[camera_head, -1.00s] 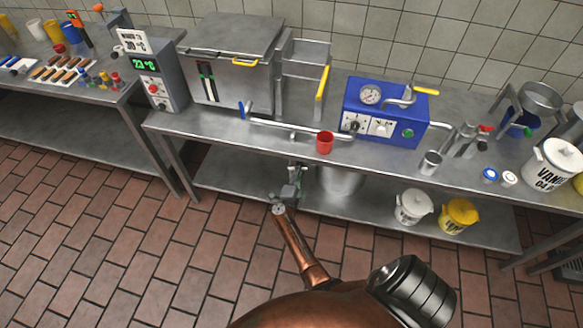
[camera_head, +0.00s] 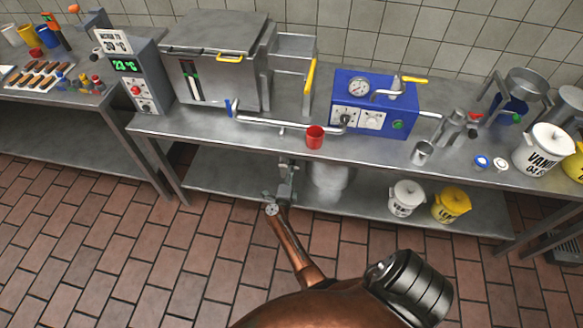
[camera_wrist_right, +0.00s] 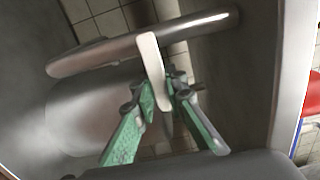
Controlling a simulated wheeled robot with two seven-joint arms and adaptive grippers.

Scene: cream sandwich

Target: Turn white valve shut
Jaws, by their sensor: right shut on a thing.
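The white valve's lever (camera_wrist_right: 151,58) shows in the right wrist view as a flat white bar crossing a grey metal pipe (camera_wrist_right: 105,53). My right gripper (camera_wrist_right: 164,96) has green fingers on both sides of the lever's lower end and is shut on it. In the head view my right gripper (camera_head: 286,172) is below the front edge of the steel worktop, above the lower shelf. The white lever cannot be made out there. My left gripper is in neither view.
On the worktop (camera_head: 230,140) stand a large steel tank (camera_head: 215,60), a red cup (camera_head: 315,138) and a blue machine (camera_head: 375,100) with a gauge. A white bucket (camera_head: 406,198) and a yellow bucket (camera_head: 451,205) stand on the lower shelf (camera_head: 225,180). The tiled floor in front is open.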

